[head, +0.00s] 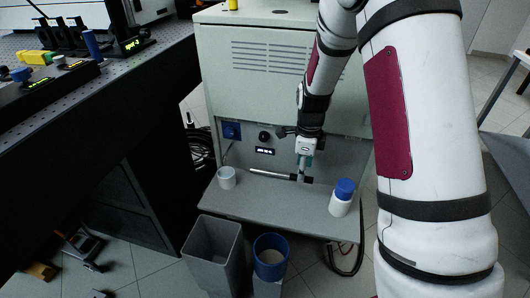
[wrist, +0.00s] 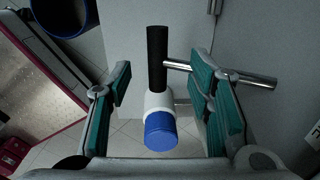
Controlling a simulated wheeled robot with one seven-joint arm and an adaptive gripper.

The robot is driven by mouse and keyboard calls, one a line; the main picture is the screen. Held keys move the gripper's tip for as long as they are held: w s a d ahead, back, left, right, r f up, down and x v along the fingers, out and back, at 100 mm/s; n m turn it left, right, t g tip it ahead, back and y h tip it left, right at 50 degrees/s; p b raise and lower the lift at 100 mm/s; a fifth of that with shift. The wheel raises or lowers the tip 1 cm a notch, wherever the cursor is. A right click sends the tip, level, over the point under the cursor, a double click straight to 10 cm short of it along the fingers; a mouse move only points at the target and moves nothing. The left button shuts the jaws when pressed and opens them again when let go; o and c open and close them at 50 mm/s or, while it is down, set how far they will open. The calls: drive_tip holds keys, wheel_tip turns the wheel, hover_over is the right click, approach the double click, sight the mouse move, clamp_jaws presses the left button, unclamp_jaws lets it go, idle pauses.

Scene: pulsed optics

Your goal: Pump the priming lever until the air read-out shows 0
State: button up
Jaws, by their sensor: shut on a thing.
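The priming lever shows in the head view as a pale rod (head: 268,174) low on the front of the grey-green cabinet, with a dark grip at its right end. In the wrist view its black grip (wrist: 157,58) stands between my fingers, and a bright metal rod (wrist: 262,80) runs right from it behind the right finger. My gripper (head: 304,166) is at the lever's right end, its teal-padded fingers (wrist: 157,88) on either side of the grip. It is shut on the lever, though contact is hard to see. The air read-out (head: 264,151) is lit, but its digit is too small to read.
A white bottle with a blue cap (head: 342,198) stands on the shelf (head: 270,205), right of my gripper; a pale cup (head: 227,178) stands left. A grey bin (head: 213,250) and a blue-rimmed bucket (head: 270,256) are below. A dark optics bench (head: 130,75) is at left.

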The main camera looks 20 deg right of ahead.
drive_tip(key=shift+o, duration=0.3)
drive_tip(key=shift+s+a+f+g, duration=0.15)
drive_tip(key=shift+s+a+f, duration=0.2)
drive_tip(key=shift+s+f, duration=0.15)
drive_tip(key=shift+s+a+f+g, duration=0.15)
drive_tip(key=shift+s+a+f, duration=0.2)
drive_tip(key=shift+f, duration=0.2)
drive_tip(key=shift+o, duration=0.3)
drive_tip(key=shift+r, duration=0.2)
drive_tip(key=shift+r+p, duration=0.3)
drive_tip(key=shift+p, duration=0.1)
drive_tip(key=r+p, duration=0.1)
drive_tip(key=r, duration=0.1)
drive_tip(key=p, duration=0.1)
drive_tip(key=shift+w+d+r+p, duration=0.1)
drive_tip(key=shift+w+r+p, duration=0.2)
drive_tip(key=shift+r, duration=0.1)
drive_tip(key=shift+c, duration=0.9)
drive_tip(key=r+p, duration=0.2)
drive_tip(key=shift+w+d+r, duration=0.15)
drive_tip(key=shift+w+r, duration=0.05)
drive_tip(key=shift+r, duration=0.4)
clamp_jaws()
drive_tip(key=shift+d+f, duration=0.1)
